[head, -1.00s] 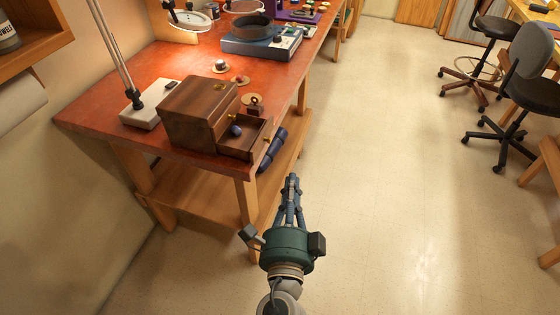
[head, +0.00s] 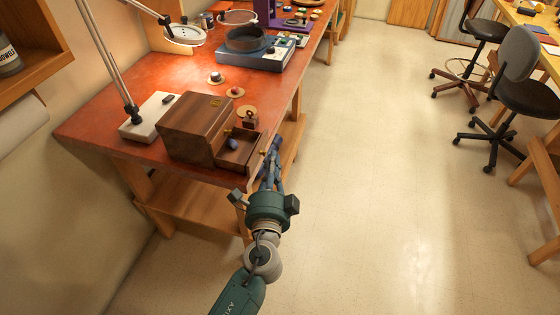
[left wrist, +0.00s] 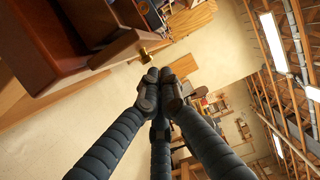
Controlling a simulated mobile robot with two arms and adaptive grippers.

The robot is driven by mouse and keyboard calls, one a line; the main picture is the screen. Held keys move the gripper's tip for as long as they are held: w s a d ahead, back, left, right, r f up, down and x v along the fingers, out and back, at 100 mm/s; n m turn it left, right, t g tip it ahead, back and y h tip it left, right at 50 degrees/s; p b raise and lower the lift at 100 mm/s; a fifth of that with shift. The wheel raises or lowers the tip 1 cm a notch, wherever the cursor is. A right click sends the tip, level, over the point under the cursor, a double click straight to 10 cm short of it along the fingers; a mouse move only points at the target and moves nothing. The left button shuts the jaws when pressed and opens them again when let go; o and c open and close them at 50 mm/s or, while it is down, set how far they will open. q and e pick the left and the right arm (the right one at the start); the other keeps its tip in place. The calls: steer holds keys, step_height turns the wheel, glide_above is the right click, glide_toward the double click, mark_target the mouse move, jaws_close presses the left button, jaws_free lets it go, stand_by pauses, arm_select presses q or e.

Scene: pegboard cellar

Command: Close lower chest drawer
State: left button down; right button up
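The dark brown wooden chest (head: 195,122) stands at the near end of the red-topped bench. Its lower drawer (head: 233,162) is pulled out to the right, with a small dark blue rounded object (head: 232,144) inside. A brass knob (head: 262,153) is on the drawer front; a brass knob also shows in the left wrist view (left wrist: 144,52). My left gripper (head: 272,165) is just outside the drawer front, close to the knob. Its fingers (left wrist: 160,82) are together with nothing visible between them. I cannot tell if they touch the drawer. My right gripper is not in view.
A lamp with a white base (head: 152,115) stands left of the chest. Small round items (head: 235,93) and a blue device (head: 250,55) lie behind it on the bench (head: 110,105). Open floor (head: 370,190) is on the right, with swivel chairs (head: 515,85) farther off.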

mark_target(238, 158)
arm_select(q)
steer(key=shift+d, duration=0.1)
steer(key=w+a, duration=0.1)
steer(key=a, duration=0.2)
steer(key=w+a, duration=0.1)
steer(key=a, duration=0.2)
steer(key=w+a, duration=0.1)
steer(key=a, duration=0.3)
steer(key=shift+w, duration=0.15)
